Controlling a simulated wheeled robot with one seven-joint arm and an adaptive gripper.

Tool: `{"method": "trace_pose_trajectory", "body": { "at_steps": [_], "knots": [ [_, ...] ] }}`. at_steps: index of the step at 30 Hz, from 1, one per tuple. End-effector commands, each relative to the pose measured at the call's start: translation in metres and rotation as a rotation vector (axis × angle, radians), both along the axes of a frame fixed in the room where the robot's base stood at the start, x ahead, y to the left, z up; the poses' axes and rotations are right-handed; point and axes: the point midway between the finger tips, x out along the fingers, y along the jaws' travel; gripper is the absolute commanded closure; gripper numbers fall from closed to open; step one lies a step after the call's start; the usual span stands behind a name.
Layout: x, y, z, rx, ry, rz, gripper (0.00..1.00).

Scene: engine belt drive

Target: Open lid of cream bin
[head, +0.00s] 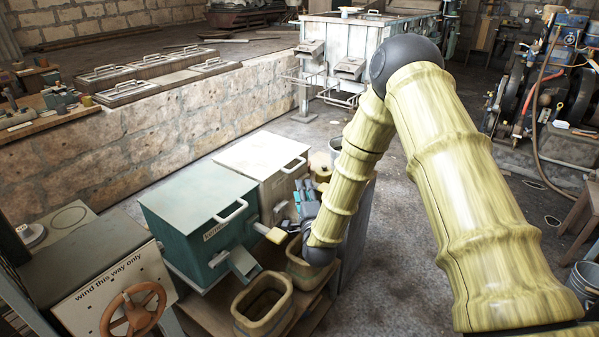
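The cream bin (265,159) stands behind and to the right of the teal bin (202,222). Its pale lid looks shut and flat, with a curved bar handle (294,165) at the front right edge. My gripper (301,197) is in front of the cream bin, just below and right of that handle. It appears apart from the handle, though the gap is hard to judge. The fingers are small and partly hidden by my wrist, so whether they are open or shut does not show. The cream bin's lower front is partly hidden by the teal bin and my gripper.
Woven baskets (262,304) stand in front, one (303,271) under my wrist. A box with a crank wheel (133,309) is at left. Open floor (400,250) lies to the right.

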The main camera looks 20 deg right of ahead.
Motion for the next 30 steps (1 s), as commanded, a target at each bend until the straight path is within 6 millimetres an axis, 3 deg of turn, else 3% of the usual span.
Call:
{"method": "trace_pose_trajectory", "body": {
  "at_steps": [8,22,30],
  "knots": [
    [0.020,-0.007,0.015,0.037,-0.047,-0.007,0.66],
    [0.091,-0.016,0.024,0.035,-0.043,-0.006,0.66],
    [0.109,-0.017,0.026,0.035,-0.042,-0.005,0.66]
  ]
}}
